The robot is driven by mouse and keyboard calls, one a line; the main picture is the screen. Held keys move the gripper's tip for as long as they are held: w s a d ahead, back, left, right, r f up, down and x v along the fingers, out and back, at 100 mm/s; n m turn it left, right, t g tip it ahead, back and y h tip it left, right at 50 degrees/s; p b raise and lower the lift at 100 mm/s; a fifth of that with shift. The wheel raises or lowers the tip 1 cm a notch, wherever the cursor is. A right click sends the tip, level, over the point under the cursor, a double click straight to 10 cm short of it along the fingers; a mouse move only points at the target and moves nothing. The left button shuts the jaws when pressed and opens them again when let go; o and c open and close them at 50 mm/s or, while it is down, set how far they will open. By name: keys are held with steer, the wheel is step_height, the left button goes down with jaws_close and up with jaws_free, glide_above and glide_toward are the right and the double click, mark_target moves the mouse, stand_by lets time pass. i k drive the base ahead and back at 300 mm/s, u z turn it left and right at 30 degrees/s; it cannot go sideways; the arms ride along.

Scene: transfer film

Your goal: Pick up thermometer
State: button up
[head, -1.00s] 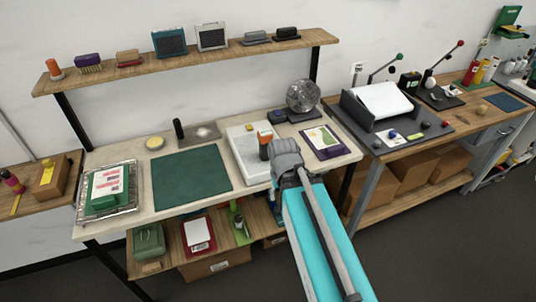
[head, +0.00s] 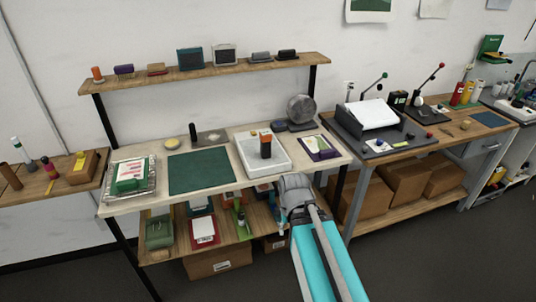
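I cannot surely pick out a thermometer. An upright black object with an orange top (head: 266,149) stands in the white tray (head: 243,155) on the bench and may be it, but it is too small to be sure. The end of my arm (head: 295,187) is in front of the bench's front edge, below and to the right of the tray, apart from the black and orange object.
The bench (head: 217,200) also holds a green mat (head: 200,172), a wire rack (head: 130,190), a round grey device (head: 301,108) and a purple-edged card (head: 318,147). A wooden shelf (head: 200,72) hangs above. A lower shelf and cardboard boxes (head: 406,183) lie below.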

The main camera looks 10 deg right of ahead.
mark_target(266, 136)
steer(key=k, duration=0.55)
steer(key=u, duration=1.35)
steer(key=i, duration=2)
steer(key=z, duration=0.05)
